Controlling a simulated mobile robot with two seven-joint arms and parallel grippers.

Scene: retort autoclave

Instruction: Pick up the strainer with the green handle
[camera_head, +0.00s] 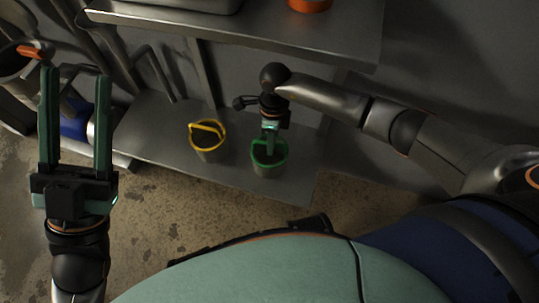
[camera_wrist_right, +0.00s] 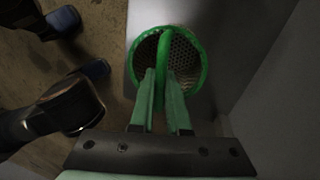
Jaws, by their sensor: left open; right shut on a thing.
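The strainer with the green handle (camera_head: 267,168) stands on the lower metal shelf in the head view. In the right wrist view its green rim and perforated inside (camera_wrist_right: 186,62) show, with the handle arching across the middle. My right gripper (camera_head: 270,146) points down from above, and its fingers (camera_wrist_right: 164,82) are shut on the green handle. Whether the strainer's base touches the shelf I cannot tell. My left gripper (camera_head: 76,75) is open and empty at the left, well away from the strainer.
A strainer with a yellow handle (camera_head: 208,153) stands just left of the green one on the lower shelf (camera_head: 150,128). An upper shelf (camera_head: 335,40) overhangs behind, with an orange object (camera_head: 310,5) on it. Pipes and a blue-and-white object (camera_head: 78,127) are at the left.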

